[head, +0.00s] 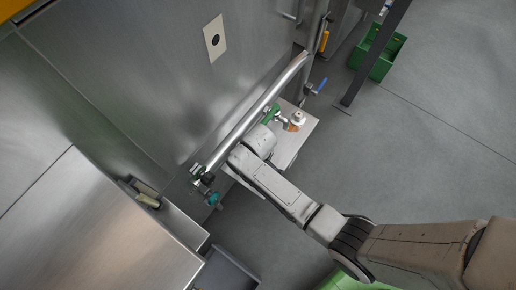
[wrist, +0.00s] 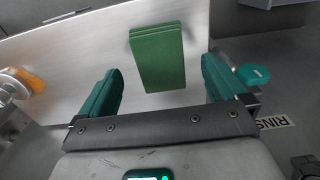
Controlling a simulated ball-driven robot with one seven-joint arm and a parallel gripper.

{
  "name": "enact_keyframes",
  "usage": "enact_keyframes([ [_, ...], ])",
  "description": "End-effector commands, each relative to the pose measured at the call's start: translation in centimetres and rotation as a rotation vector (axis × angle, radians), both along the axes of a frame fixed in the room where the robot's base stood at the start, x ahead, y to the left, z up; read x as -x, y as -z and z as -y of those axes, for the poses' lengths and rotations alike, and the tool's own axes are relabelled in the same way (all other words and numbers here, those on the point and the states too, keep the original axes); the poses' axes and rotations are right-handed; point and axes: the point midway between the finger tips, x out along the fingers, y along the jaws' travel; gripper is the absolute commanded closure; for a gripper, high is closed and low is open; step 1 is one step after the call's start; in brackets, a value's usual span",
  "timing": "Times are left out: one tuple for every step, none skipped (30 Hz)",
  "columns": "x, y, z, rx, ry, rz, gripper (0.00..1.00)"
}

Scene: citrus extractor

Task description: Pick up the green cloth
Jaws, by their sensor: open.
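The green cloth (wrist: 157,58) shows in the wrist view as a flat, folded green rectangle on a pale metal shelf (wrist: 85,62). My gripper (wrist: 163,88) is open, with one green finger to the left of the cloth and the other to its right. The cloth lies ahead of and between the fingers, and neither finger touches it in this view. In the head view my arm reaches to the small shelf (head: 292,152) beside the machine.
A long steel pipe (head: 258,108) runs diagonally above the shelf. A valve fitting with an orange part (head: 296,122) stands on the shelf; an orange part also shows at the wrist view's left (wrist: 30,80).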

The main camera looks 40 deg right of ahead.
Motion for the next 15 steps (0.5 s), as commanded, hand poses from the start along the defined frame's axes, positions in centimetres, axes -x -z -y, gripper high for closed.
enact_keyframes([
  [0.2,1.1,0.1,0.001,0.000,-0.002,0.01],
  [0.3,1.5,0.1,0.001,0.000,-0.002,0.01],
  [0.2,2.0,0.1,0.000,0.000,-0.001,0.01],
  [0.2,2.3,0.1,0.000,0.000,-0.001,0.01],
  [0.2,2.6,0.1,0.000,0.000,-0.001,0.01],
  [0.2,2.9,0.1,0.000,0.000,-0.001,0.01],
  [0.2,3.0,0.1,0.000,0.000,0.000,0.01],
  [0.1,3.1,0.1,0.000,0.000,0.001,0.01],
  [0.1,3.1,0.1,0.000,0.000,0.001,0.01],
  [0.1,3.1,0.1,-0.001,0.000,0.002,0.01],
  [0.1,3.1,0.1,-0.001,0.000,0.002,0.01],
  [0.1,3.1,0.1,0.000,0.000,0.001,0.01],
  [0.1,3.1,0.1,0.000,0.000,0.001,0.01],
  [0.2,3.1,0.1,0.000,0.000,0.001,0.01],
  [0.2,3.1,0.1,0.000,0.000,0.001,0.02],
])
